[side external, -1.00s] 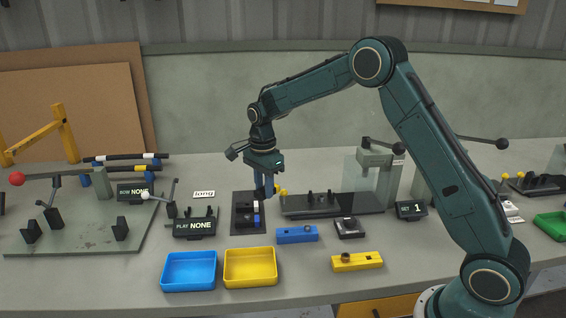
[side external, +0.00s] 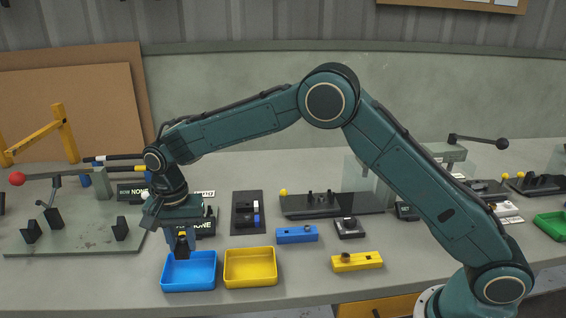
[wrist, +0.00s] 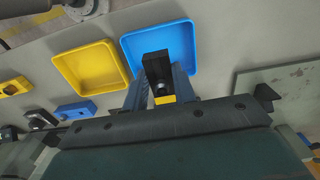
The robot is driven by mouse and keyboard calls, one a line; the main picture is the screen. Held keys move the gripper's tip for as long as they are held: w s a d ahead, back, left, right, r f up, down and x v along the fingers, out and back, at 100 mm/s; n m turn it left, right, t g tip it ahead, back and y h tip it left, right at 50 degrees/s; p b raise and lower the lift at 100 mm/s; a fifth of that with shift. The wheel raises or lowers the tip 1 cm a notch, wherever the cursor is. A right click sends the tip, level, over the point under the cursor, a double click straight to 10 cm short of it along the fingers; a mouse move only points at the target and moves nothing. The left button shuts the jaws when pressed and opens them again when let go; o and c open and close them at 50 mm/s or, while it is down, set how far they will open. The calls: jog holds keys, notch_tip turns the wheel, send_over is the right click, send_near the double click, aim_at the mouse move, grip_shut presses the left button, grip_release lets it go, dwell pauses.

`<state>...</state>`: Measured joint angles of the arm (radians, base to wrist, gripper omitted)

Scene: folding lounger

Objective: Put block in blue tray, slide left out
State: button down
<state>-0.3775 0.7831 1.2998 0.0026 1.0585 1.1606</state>
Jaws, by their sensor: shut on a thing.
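My gripper (side external: 181,250) is shut on a black block (side external: 182,243) and points down at the back edge of the blue tray (side external: 190,286). In the wrist view the black block (wrist: 156,66) sits between my fingers, with a yellow patch near its lower end. There it overlaps the blue tray (wrist: 183,32), whose visible floor is empty. How far the block is above the tray is hard to tell.
A yellow tray (side external: 250,281) stands close to the right of the blue one, empty. A blue bar (side external: 297,234) and a yellow bar (side external: 357,261) lie further right. The grey plate with the lever fixture (side external: 85,240) is to the left. A sign behind my gripper is partly hidden.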

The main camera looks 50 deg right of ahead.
aim_at(191, 278)
jog(key=shift+f, duration=0.2)
jog(key=shift+f, duration=3.35)
jog(key=shift+f, duration=0.6)
jog(key=c, duration=1.1)
grip_release()
jog(key=shift+o, duration=0.2)
notch_tip(191, 278, up, 14)
jog(key=shift+f, duration=0.2)
jog(key=shift+r, duration=0.1)
